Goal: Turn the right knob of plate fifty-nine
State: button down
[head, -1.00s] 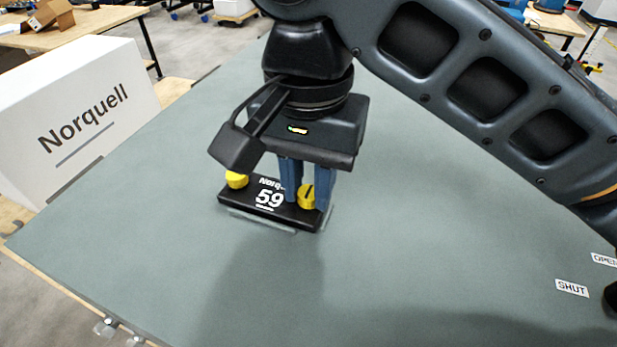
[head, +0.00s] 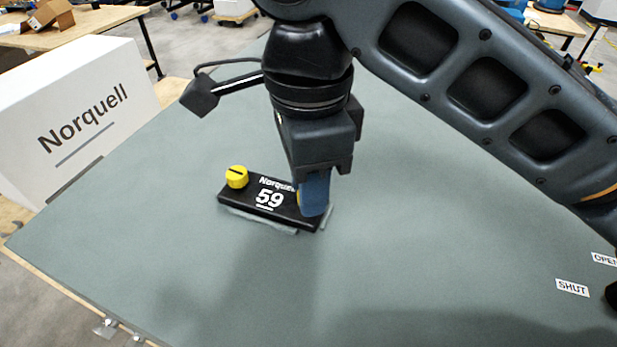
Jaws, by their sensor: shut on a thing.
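Plate fifty-nine (head: 247,207) is a black block with white "Norquell" and "59" lettering, lying on the grey-green table top. Its left knob (head: 237,177) is yellow with a dark line and stands clear. My gripper (head: 314,200) points down over the plate's right end, with its blue fingers around the right knob (head: 298,198). Only a thin yellow sliver of that knob shows at the fingers' left edge. The near finger hides the rest, so its line cannot be seen.
A white Norquell box (head: 80,120) stands at the table's left edge. Labels reading "SHUT" (head: 572,288) and "OPEN" (head: 604,259) lie at the right, by a dark object at the frame edge. The table (head: 180,270) around the plate is bare.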

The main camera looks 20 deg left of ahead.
jog(key=m, duration=0.4)
jog(key=shift+r+m, duration=0.1)
jog(key=shift+m, duration=0.6)
jog(key=c, duration=0.9)
grip_release()
jog(key=shift+w, duration=0.1)
